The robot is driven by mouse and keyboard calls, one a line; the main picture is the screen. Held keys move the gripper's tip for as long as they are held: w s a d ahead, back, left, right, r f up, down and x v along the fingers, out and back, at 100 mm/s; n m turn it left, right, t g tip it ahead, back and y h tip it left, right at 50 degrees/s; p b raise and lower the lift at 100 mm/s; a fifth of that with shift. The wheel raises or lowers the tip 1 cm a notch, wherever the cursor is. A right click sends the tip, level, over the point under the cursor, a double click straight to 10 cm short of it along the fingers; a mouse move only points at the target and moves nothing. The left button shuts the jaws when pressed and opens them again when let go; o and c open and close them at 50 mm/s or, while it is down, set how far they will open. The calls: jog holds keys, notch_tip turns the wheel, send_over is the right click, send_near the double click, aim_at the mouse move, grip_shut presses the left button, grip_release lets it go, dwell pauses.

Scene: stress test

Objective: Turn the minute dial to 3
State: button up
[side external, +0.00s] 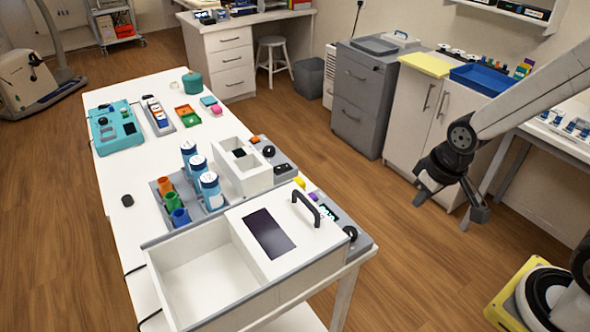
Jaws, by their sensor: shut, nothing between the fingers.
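A white box-like device with a dark window and a black handle stands at the near end of the white table. Beside it is a grey control panel (339,219) with a small display (328,213) and a black round knob (350,232). A second grey panel further back carries another black knob (268,151). I cannot tell which knob is the minute dial, and no markings are readable. My gripper (476,213) hangs in the air to the right of the table, well apart from both knobs. It is shut and empty.
Teal case (115,128) and small trays are at the table's far end. Floor between table and my arm is clear. Cabinets (425,115) stand behind.

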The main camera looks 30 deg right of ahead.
jog(key=o, duration=0.7)
jog(key=shift+w, duration=0.1)
jog(key=shift+o, duration=0.5)
jog(key=shift+w+a, duration=0.15)
jog(key=shift+w, duration=0.05)
jog(key=g, duration=0.7)
send_near(350, 231)
jog(key=shift+s+f, duration=0.1)
jog(key=shift+f, duration=0.5)
jog(key=shift+x, duration=3.95)
jog(key=shift+r, duration=0.1)
grip_shut()
